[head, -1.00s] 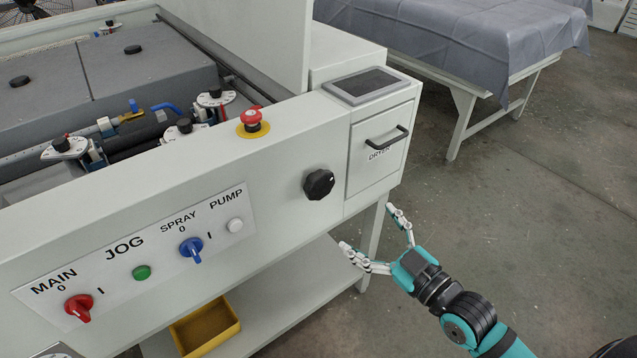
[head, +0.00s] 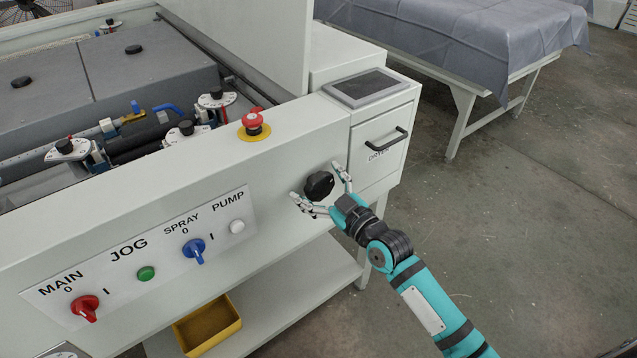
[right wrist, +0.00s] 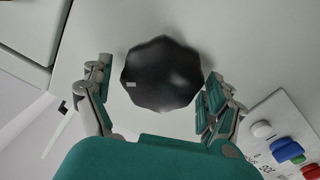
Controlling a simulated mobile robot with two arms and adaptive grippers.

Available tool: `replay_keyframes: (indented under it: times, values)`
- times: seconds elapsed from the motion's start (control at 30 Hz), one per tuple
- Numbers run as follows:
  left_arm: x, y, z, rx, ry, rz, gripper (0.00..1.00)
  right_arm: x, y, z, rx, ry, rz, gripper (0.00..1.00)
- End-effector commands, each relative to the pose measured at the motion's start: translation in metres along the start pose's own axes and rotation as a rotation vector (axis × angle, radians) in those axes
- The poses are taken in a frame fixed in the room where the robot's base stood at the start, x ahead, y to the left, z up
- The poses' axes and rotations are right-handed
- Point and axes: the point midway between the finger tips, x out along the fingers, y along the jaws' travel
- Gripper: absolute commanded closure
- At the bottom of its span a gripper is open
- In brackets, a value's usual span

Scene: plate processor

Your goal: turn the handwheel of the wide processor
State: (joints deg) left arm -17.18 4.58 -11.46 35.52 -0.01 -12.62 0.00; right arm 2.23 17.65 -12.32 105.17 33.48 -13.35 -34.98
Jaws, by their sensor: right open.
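The handwheel (head: 319,185) is a black lobed knob on the front panel of the wide processor (head: 270,215), left of the dryer drawer. My right gripper (head: 322,188) is open, with one finger on each side of the handwheel. In the right wrist view the handwheel (right wrist: 162,75) sits between the spread fingers of the gripper (right wrist: 155,95), with a small white mark near its left edge. A gap shows on the left side; on the right the finger is close to the rim, and I cannot tell whether it touches. My left gripper is not in view.
A red emergency stop (head: 253,122) sits on the processor's top edge. The panel has a red switch (head: 84,307), a green button (head: 146,273) and a blue switch (head: 195,250). The dryer drawer handle (head: 388,139) sticks out at right. A yellow bin (head: 207,325) stands below.

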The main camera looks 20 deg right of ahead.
Motion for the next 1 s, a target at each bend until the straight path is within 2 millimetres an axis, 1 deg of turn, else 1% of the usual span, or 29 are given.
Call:
replay_keyframes:
  times: [0.27,0.37,0.7,1.0]
  values:
    - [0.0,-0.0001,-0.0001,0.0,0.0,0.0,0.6,0.0015,-0.0003,0.0005,0.001,-0.001,0.0,0.1]
    - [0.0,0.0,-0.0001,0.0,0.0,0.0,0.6,0.0014,-0.0002,0.0005,0.001,-0.001,0.0,0.22]
    - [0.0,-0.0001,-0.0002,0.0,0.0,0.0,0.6,0.0011,-0.0001,0.0005,0.0,-0.001,0.0,0.66]
    - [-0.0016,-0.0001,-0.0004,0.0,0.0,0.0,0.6,0.0011,0.0003,0.0001,0.02,-0.001,0.0,0.66]
